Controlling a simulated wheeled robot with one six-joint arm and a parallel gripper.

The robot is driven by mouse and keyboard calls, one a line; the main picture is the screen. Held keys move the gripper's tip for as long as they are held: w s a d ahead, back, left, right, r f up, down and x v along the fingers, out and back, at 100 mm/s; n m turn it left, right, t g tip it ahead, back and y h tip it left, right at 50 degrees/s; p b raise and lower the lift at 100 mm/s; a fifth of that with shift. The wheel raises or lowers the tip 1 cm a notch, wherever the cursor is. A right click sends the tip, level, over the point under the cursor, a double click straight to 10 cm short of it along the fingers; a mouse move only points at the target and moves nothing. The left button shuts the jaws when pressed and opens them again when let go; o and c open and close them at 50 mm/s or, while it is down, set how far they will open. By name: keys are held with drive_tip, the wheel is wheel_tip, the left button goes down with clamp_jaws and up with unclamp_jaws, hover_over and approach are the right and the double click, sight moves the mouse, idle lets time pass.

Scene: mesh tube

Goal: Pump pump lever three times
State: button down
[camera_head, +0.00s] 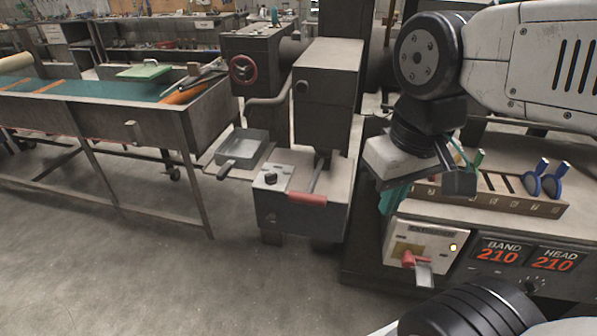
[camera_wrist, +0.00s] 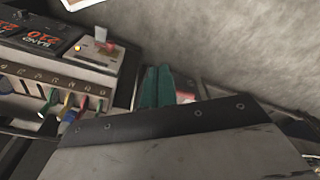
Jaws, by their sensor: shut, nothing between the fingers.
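The lever (camera_head: 307,198) with a red grip sticks out low from the front of a dark grey machine, beside a small box with a black knob. My gripper (camera_head: 393,200), with teal fingers, hangs to the right of the lever, in front of the bench with the panel, and is apart from the lever. In the wrist view my gripper (camera_wrist: 155,72) has its fingers together, with nothing held. A red part, probably the lever grip (camera_wrist: 185,97), shows just right of the fingers there, partly hidden.
A panel box with a red switch (camera_head: 408,258) sits below my gripper. A tool rack (camera_head: 500,200) with several coloured handles stands on the right bench. A metal pan (camera_head: 242,148) lies left of the lever. The floor (camera_head: 150,280) in front is clear.

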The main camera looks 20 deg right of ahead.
drive_tip(key=shift+d, duration=0.1)
drive_tip(key=n+g, duration=0.1)
drive_tip(key=n, duration=1)
hover_over(307, 195)
wheel_tip(307, 195, down, 14)
drive_tip(key=shift+r, duration=0.1)
